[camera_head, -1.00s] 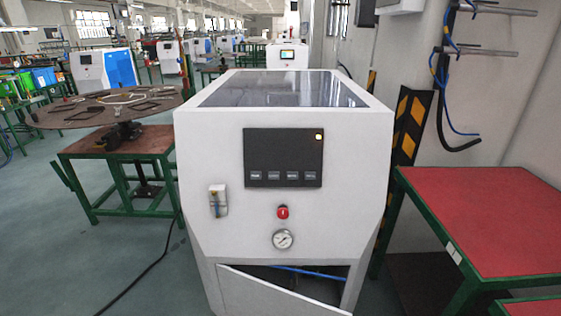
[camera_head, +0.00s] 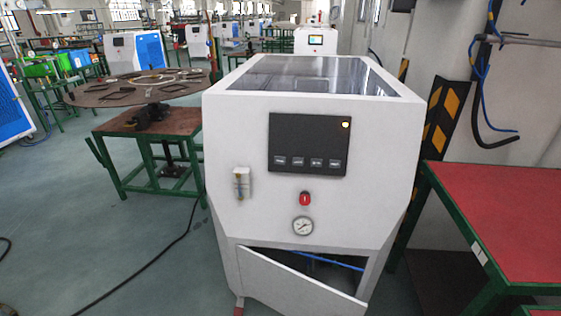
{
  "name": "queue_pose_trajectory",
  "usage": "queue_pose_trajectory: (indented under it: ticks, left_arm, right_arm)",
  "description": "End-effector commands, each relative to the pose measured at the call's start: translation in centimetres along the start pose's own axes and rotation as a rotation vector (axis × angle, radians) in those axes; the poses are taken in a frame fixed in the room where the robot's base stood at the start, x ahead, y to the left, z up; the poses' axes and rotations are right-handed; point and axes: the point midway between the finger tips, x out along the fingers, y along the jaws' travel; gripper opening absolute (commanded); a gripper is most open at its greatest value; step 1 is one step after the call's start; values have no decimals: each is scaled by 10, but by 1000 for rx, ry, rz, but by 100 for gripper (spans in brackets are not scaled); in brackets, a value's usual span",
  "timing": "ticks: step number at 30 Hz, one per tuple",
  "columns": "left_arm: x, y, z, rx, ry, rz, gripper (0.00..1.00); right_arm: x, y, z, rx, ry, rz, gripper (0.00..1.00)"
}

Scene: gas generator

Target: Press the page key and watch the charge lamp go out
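The white gas generator (camera_head: 300,113) stands in the middle of the head view. Its dark control panel (camera_head: 308,135) is on the front face. A row of several small grey keys runs along the bottom of the panel; their labels are too small to read, so I cannot tell which is the page key (camera_head: 280,160). Neither of my grippers is in view.
The generator's lower front door (camera_head: 300,285) hangs tilted open. A red-topped green table (camera_head: 500,220) stands close on the right. A round table (camera_head: 140,88) with parts is at the left. A black cable (camera_head: 150,262) lies on the floor at left.

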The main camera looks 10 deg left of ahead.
Motion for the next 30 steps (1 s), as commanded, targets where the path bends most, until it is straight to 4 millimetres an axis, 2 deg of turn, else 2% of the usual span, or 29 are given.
queue_pose_trajectory:
  ticks: [8,9,14,30]
  left_arm:
    - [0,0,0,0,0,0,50]
    - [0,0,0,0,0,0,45]
    - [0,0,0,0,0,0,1]
    - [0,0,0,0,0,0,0]
  right_arm:
    - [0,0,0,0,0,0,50]
    - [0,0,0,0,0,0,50]
    - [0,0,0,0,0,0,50]
    - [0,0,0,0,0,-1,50]
